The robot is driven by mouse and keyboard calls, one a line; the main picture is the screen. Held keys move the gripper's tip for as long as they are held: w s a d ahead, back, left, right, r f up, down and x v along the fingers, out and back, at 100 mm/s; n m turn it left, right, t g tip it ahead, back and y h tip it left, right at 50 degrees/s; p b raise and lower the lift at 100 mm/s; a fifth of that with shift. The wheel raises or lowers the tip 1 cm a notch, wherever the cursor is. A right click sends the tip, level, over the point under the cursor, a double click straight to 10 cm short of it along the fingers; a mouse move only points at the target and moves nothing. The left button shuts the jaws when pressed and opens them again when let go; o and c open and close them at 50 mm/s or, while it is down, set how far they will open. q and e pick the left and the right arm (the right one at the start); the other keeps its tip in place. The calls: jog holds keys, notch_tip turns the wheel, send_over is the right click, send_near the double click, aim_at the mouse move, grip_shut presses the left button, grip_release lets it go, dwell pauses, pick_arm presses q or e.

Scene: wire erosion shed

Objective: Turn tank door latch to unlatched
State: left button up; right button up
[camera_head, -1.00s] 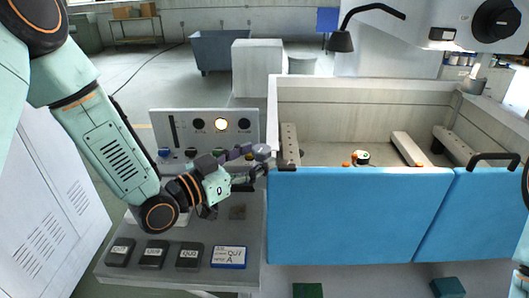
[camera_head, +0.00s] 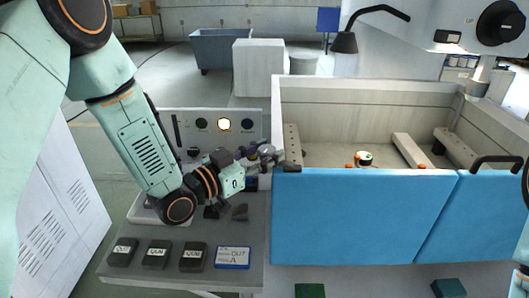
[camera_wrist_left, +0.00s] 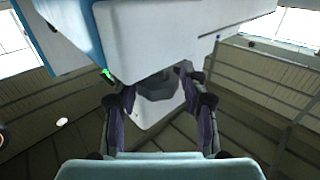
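The blue tank door (camera_head: 360,215) forms the front of the pale tank (camera_head: 370,93). My left gripper (camera_head: 272,156) is at the door's upper left corner, beside the tank's left edge. In the left wrist view, a dark faceted knob (camera_wrist_left: 156,86), which looks like the door latch, sits just beyond and between the fingertips of this gripper (camera_wrist_left: 157,88). The fingers are spread apart, one on each side of it; I see no clear contact. The latch's angle cannot be read, and in the head view the gripper hides it. My right gripper is not in view.
Below is a grey console (camera_head: 215,272) with several dark blocks and a blue-edged label plate (camera_head: 232,258). A black handle (camera_head: 497,163) is on the door's right part. A lamp (camera_head: 344,42) hangs above.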

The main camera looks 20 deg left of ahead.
pick_arm(q)
jog(key=shift+c, duration=0.7)
jog(key=shift+d+r, duration=0.1)
jog(key=shift+d, duration=0.15)
jog(key=c, duration=0.3)
jog(key=shift+a, duration=0.1)
jog(key=shift+c, duration=1.2)
